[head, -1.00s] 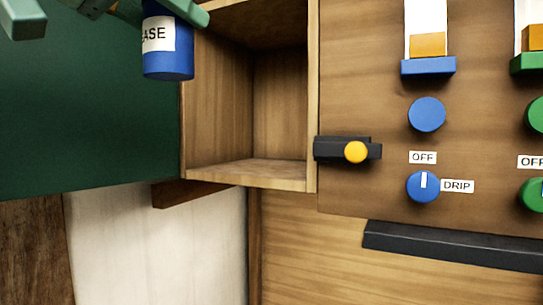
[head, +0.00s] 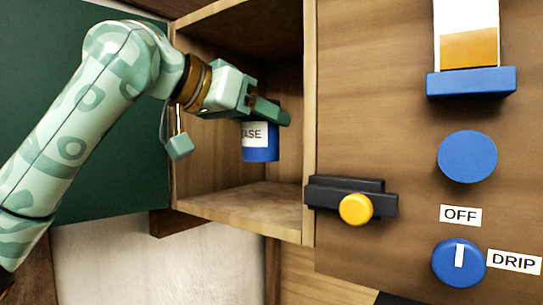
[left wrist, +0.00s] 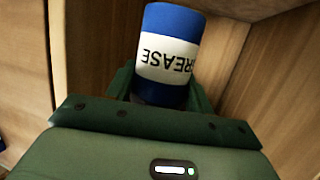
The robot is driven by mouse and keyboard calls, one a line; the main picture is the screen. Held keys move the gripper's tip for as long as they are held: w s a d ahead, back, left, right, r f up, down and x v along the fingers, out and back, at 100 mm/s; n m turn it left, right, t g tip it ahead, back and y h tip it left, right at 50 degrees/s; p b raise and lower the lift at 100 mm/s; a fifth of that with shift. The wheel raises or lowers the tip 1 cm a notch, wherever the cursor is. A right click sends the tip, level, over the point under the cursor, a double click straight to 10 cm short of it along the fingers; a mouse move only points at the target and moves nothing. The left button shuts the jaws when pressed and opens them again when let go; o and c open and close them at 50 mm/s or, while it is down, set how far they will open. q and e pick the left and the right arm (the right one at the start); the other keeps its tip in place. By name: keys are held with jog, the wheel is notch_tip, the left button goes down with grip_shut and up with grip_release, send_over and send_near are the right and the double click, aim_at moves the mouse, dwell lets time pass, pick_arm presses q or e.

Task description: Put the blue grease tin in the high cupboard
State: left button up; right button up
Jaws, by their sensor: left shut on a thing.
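The blue grease tin (head: 260,152) has a white label with black lettering. My left gripper (head: 268,112) is shut on it and holds it inside the open wooden cupboard (head: 275,207), above the cupboard's floor with a visible gap. In the left wrist view the tin (left wrist: 170,55) sits between the green fingers (left wrist: 160,88), with wooden cupboard walls around it. The tin's upper part is hidden by the gripper in the head view. The right gripper is not in view.
A dark green panel (head: 90,185) is left of the cupboard opening. On the right, a wooden board carries a black latch with a yellow knob (head: 356,209), blue round knobs (head: 468,157) and a blue-based gauge (head: 470,82). The cupboard floor below the tin is bare.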

pick_arm(q)
jog(key=w+f, duration=0.1)
jog(key=f, duration=0.1)
jog(key=w+d+f+p, duration=0.1)
jog(key=f, duration=0.2)
jog(key=w+d+f+p, duration=0.1)
jog(key=f, duration=0.1)
jog(key=shift+w+f, duration=0.35)
jog(key=shift+f, duration=0.05)
jog(key=shift+w+f, duration=0.15)
jog(key=shift+f, duration=0.05)
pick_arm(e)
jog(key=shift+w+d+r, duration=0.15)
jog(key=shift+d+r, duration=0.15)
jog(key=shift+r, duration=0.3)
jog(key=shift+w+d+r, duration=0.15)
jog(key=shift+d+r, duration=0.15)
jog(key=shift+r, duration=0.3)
pick_arm(q)
jog(key=o, duration=1.1)
jog(key=shift+f, duration=0.1)
jog(key=shift+o, duration=0.2)
